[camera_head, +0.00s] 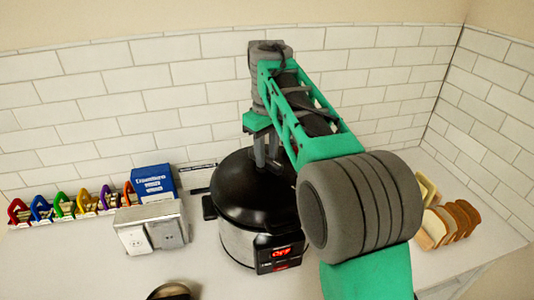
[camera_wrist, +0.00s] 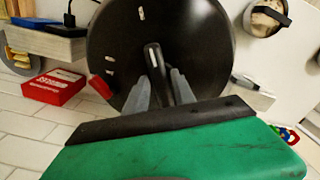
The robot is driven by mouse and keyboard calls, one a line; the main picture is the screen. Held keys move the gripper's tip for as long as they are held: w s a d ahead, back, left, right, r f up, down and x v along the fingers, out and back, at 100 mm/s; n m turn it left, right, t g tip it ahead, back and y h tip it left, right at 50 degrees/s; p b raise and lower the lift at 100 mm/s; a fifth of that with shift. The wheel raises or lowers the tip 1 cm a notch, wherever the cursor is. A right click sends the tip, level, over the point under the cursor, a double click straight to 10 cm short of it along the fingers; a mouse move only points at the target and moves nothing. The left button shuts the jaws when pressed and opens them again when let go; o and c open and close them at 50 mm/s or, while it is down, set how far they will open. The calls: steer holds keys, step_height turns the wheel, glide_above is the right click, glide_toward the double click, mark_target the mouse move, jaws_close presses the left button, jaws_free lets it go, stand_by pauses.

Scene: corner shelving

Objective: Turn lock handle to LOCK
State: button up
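A pressure cooker with a black domed lid (camera_head: 236,190), a steel body (camera_head: 237,243) and a red "OFF" display (camera_head: 281,253) stands on the counter. My gripper (camera_head: 265,160) points down over the lid from behind it. In the wrist view the lid (camera_wrist: 205,45) bears a narrow upright handle (camera_wrist: 153,58) and small pale marks. My gripper's two grey fingers (camera_wrist: 160,85) are apart, one on each side of the handle's near part. I cannot tell whether they touch it. A red piece (camera_wrist: 101,88) shows at the lid's edge. No LOCK lettering is readable.
Left of the cooker are a grey metal box (camera_head: 150,228), a blue box (camera_head: 153,183) and a row of coloured clips (camera_head: 63,206). Sliced bread (camera_head: 448,224) lies at the right. A bowl (camera_head: 170,290) is at the front. A tiled wall (camera_head: 150,90) rises close behind.

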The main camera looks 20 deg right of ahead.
mark_target(267, 157)
steer(key=shift+o, duration=1.2)
step_height(267, 157, up, 8)
steer(key=shift+f+p, duration=0.1)
steer(key=shift+p, duration=0.5)
steer(key=shift+d, duration=0.1)
